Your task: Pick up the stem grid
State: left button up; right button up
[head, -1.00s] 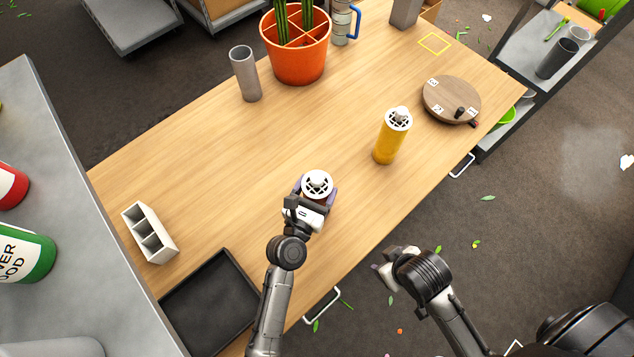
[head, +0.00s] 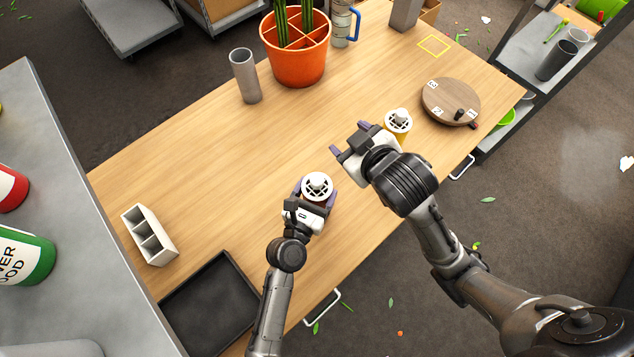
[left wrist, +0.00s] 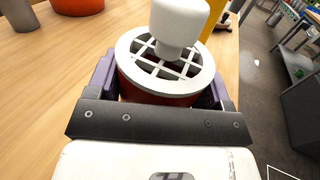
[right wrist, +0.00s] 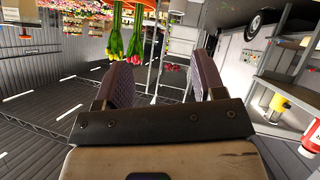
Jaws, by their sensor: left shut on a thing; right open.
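A white round stem grid (head: 317,186) with a knob on top sits in the mouth of a dark red vase (left wrist: 160,95). The grid also shows large in the left wrist view (left wrist: 127,51). My left gripper (head: 316,193) is shut on the red vase, its fingers on both sides just below the grid. A second white stem grid (head: 398,120) tops a yellow vase (head: 403,137), mostly hidden behind my right arm. My right gripper (head: 349,139) is open and empty above the table, between the two vases. Its fingers (right wrist: 161,82) stand apart in the right wrist view.
An orange divided pot (head: 297,62) with green stems and a grey cylinder (head: 245,77) stand at the back. A round wooden board (head: 450,100) lies at right. A white compartment box (head: 150,235) and black tray (head: 212,305) are at left. The table's middle is clear.

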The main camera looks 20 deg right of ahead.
jog(key=w+a+r+n+t+y, duration=0.15)
jog(key=a+r+n, duration=0.25)
jog(key=r, duration=0.4)
jog(key=w+a+r+n+t+y, duration=0.1)
jog(key=w+a+r+n+t, duration=0.15)
jog(key=r, duration=0.65)
jog(key=n+g, duration=0.7)
jog(key=n, duration=0.4)
send_over(317, 180)
notch_tip(317, 180, down, 11)
jog(key=f+n+g, duration=0.1)
jog(key=f+n, duration=0.3)
jog(key=n, duration=0.1)
jog(key=s+f+n+g+h, duration=0.1)
jog(key=f+n+g, duration=0.1)
jog(key=f+n, duration=0.1)
jog(key=f+n+g+h, duration=0.1)
jog(key=f+n, duration=0.3)
jog(key=n, duration=0.2)
jog(key=shift+s+d+f+n, duration=0.3)
jog(key=shift+s+d+n, duration=0.05)
jog(key=shift+s+d, duration=0.05)
jog(key=shift+x, duration=2.7)
jog(key=shift+s+a, duration=0.1)
jog(key=shift+a, duration=0.1)
